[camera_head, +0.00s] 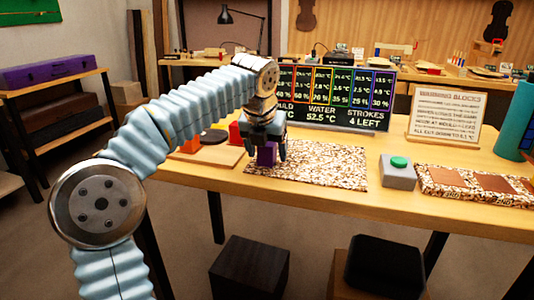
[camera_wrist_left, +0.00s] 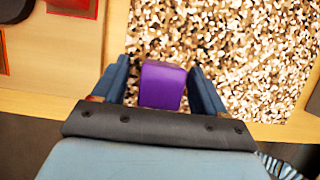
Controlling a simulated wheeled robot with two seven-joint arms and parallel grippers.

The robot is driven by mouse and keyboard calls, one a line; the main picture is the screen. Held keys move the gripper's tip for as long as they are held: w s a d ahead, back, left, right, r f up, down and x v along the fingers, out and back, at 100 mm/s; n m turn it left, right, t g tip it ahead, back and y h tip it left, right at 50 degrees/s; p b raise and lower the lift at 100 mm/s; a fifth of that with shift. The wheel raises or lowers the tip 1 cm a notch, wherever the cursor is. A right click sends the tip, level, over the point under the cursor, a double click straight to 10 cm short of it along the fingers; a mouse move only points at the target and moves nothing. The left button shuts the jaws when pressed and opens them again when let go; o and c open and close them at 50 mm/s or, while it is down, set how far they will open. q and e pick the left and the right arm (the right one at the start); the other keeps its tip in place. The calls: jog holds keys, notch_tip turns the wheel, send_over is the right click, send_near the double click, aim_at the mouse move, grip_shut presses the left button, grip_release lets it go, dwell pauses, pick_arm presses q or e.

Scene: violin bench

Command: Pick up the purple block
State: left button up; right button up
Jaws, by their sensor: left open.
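The purple block (camera_head: 266,154) is at the left end of the speckled mat (camera_head: 325,167) on the bench. In the left wrist view the purple block (camera_wrist_left: 162,85) sits between the two fingers of my left gripper (camera_wrist_left: 163,84), with a gap showing on each side. In the head view my left gripper (camera_head: 267,150) points down over the block with its fingers open around it. Whether the block touches the mat is hard to tell. My right gripper is not in view.
Left of the mat is a wooden board (camera_head: 213,154) with red (camera_head: 235,133) and orange (camera_head: 190,145) blocks. A display board (camera_head: 335,98) stands behind. A grey box with a green button (camera_head: 399,163) and another speckled strip (camera_head: 440,180) lie to the right.

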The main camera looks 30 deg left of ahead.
pick_arm(q)
jog(key=c, duration=1)
jog(key=shift+c, duration=0.2)
